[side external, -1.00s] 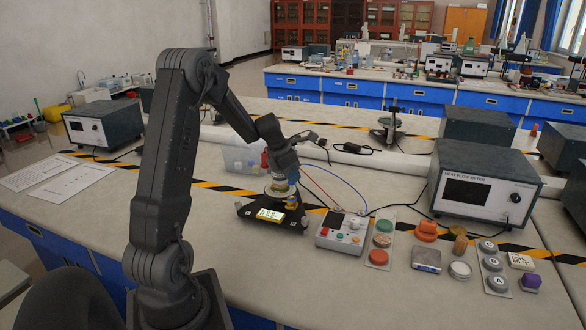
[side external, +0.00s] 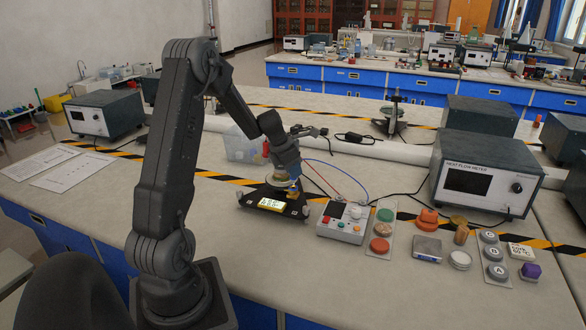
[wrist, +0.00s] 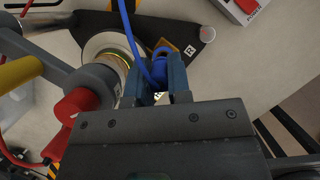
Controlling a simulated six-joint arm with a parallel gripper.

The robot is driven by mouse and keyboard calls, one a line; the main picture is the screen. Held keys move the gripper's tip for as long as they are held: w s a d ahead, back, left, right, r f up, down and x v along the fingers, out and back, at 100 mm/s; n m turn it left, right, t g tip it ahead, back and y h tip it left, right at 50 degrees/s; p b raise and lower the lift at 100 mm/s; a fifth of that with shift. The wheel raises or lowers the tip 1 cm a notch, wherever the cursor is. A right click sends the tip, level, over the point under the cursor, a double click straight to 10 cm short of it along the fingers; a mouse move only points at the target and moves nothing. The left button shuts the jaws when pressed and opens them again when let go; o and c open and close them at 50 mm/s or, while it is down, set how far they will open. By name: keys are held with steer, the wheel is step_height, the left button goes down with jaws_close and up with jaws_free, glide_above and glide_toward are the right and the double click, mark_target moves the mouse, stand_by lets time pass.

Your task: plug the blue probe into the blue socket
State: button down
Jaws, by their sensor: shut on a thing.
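My gripper (side external: 291,177) is at the black-based apparatus (side external: 252,199), low over its round upper part. In the wrist view my gripper (wrist: 158,94) is shut on the blue probe, which is mostly hidden between the fingers. A blue cable (wrist: 128,32) runs down to it. A blue ring-like part (wrist: 161,49) shows just beyond the fingertips; I cannot tell whether it is the blue socket or part of the probe. How far the probe is inserted is hidden.
A red-tipped grey part (wrist: 75,104) lies close left of the fingers in the wrist view. A control box (side external: 343,222) stands right of the apparatus, with a red and a blue cable behind. The heat flow meter (side external: 468,180) is further right.

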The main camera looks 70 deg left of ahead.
steer(key=shift+f, duration=1.45)
stand_by(1.6)
steer(key=c, duration=0.7)
jaws_free()
steer(key=shift+c, duration=0.2)
steer(key=shift+r, duration=0.15)
steer(key=shift+r, duration=3.6)
